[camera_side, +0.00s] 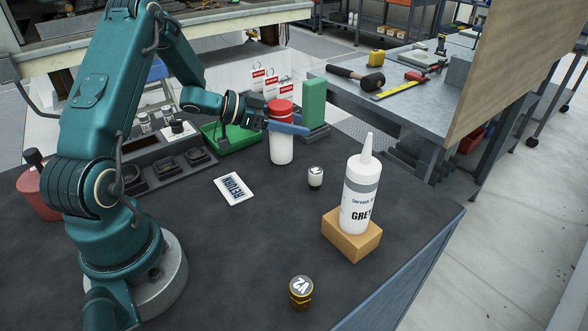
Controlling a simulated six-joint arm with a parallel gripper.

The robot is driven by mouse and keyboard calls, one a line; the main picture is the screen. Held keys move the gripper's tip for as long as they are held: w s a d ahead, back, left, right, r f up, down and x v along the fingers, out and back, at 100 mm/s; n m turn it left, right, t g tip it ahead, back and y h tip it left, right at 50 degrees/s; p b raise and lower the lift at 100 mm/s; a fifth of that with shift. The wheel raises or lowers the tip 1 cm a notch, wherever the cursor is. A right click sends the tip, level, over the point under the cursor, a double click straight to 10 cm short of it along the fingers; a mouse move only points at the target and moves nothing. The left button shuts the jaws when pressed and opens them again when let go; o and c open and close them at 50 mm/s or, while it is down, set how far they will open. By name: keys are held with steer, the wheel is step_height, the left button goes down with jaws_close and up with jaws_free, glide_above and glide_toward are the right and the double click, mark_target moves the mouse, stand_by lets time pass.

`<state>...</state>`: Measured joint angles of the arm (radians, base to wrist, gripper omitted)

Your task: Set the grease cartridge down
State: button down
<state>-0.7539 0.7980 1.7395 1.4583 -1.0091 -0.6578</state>
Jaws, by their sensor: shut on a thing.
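The grease cartridge (281,149) is a white cylinder with a red top. It is upright in my gripper (287,124), whose blue fingers are shut around it just below the red part. Its lower end is at or just above the dark bench top (240,245); I cannot tell whether it touches. The finger covers a band of the cartridge. A white card marked RETURN (234,189) lies flat on the bench, in front of the cartridge and to its left.
A nozzled tube marked GREY (358,195) stands on a tan block (350,239) at right. A small white-topped cylinder (315,177) and a gold one (301,292) stand on the bench. A green block (314,103) and green tray (236,143) are close behind my gripper.

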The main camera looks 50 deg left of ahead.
steer(key=shift+f, duration=0.1)
steer(key=shift+c, duration=0.5)
jaws_free()
steer(key=v, duration=0.7)
steer(key=shift+s, duration=0.2)
steer(key=shift+a, duration=0.15)
